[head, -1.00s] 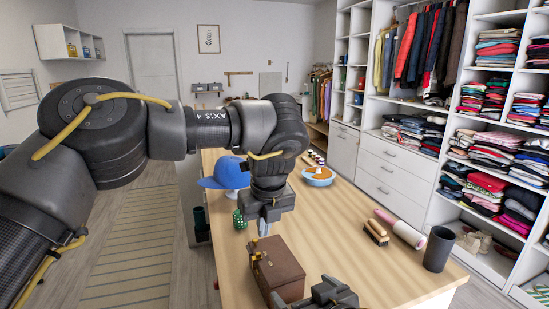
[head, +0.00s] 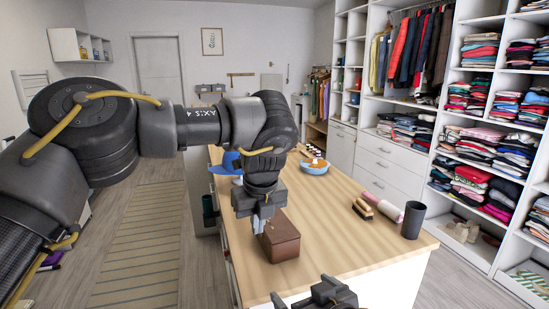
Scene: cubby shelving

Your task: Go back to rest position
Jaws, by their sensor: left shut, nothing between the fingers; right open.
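My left arm comes in from the left across the picture. Its gripper (head: 259,224) points down just in front of the brown box (head: 282,240) on the wooden counter and hides the box's left part. The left gripper is shut, with nothing seen between its fingers. I cannot tell whether it touches the box. My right gripper (head: 318,300) shows at the bottom edge, before the counter's near edge, open and empty.
The wooden counter (head: 335,225) also holds a blue cap (head: 231,162), a blue bowl (head: 314,168), a brush (head: 363,208), a lint roller (head: 386,210) and a dark cup (head: 413,220). White shelves with folded clothes (head: 480,150) stand at right. A striped rug (head: 135,240) lies on the floor at left.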

